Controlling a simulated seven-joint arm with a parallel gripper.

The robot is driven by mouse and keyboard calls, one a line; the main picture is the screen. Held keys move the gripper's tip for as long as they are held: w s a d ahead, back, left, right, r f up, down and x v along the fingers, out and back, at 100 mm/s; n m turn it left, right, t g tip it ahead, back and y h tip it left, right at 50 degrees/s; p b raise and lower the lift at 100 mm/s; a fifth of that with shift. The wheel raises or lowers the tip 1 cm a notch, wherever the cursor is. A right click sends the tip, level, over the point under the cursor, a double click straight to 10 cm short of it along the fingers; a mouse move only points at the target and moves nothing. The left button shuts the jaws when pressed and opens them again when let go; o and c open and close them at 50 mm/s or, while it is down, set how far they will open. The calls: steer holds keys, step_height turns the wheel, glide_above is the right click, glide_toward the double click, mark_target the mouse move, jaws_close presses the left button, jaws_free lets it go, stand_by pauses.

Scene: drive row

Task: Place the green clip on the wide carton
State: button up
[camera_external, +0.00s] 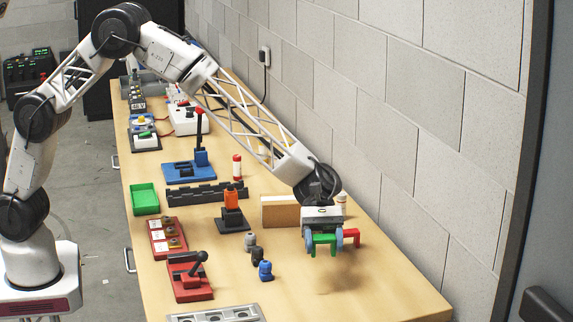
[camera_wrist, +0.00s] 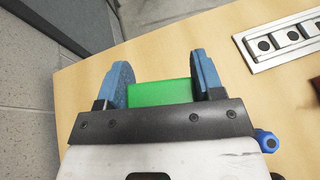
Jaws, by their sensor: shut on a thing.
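The green clip (camera_external: 323,245) is between the two blue fingers of my gripper (camera_external: 323,238), which is shut on it. The clip hangs above the table, with a shadow on the wood below. In the wrist view the clip (camera_wrist: 160,93) shows as a green block between the fingers of my gripper (camera_wrist: 163,78). The wide carton (camera_external: 280,213) is a low tan box standing on the table, left of and behind my gripper. My arm and gripper may hide its right end. The carton is not seen in the wrist view.
A red clip-like piece (camera_external: 351,237) shows just right of my gripper. A small white bottle (camera_external: 341,202) stands behind it. Grey, black and blue knobs (camera_external: 265,270) stand to the left. A metal plate (camera_wrist: 285,42) lies near the front edge. The front right of the table is clear.

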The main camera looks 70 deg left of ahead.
steer(key=w+a+r+n+t, duration=0.1)
steer(key=w+a+r, duration=0.1)
steer(key=a, duration=0.8)
steer(key=w+a+r+t, duration=0.1)
steer(key=w+a+r, duration=0.1)
steer(key=a, duration=0.7)
step_height(320, 180, up, 4)
steer(key=n+t, duration=0.1)
steer(key=n, duration=0.1)
glide_above(286, 200)
steer(key=shift+s+d+f+h, duration=0.1)
steer(key=shift+h, duration=0.2)
steer(key=shift+f, duration=0.1)
steer(key=shift+f, duration=3.05)
steer(key=shift+f, duration=1.85)
steer(key=shift+f, duration=0.15)
steer(key=o, duration=0.9)
